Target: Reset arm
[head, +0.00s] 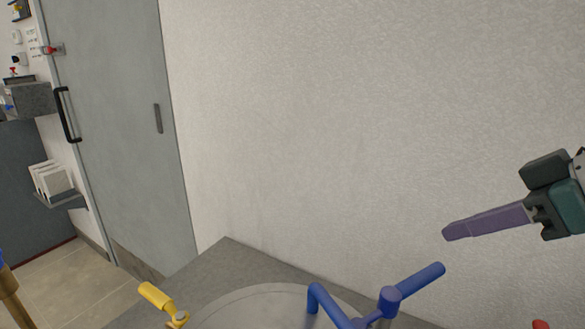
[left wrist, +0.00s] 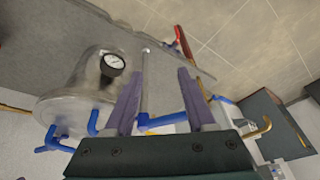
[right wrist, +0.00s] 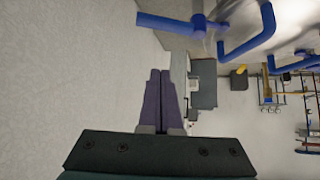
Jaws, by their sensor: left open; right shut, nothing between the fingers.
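My right gripper (head: 450,232) is at the right of the head view, above and to the right of the blue handle (head: 388,298) and apart from it. Its purple fingers are together and empty; they also show shut in the right wrist view (right wrist: 162,75). My left gripper (left wrist: 160,80) shows only in the left wrist view. Its two purple fingers are spread apart. A blue pipe and a thin grey rod appear between or behind them, and nothing is clearly gripped.
A round metal vessel (left wrist: 75,100) with a pressure gauge (left wrist: 112,64) and blue pipes stands nearby. A yellow handle (head: 157,297) sits at the vessel's left in the head view. A grey door (head: 120,120) and a bare wall (head: 360,110) are behind. Open air surrounds the right gripper.

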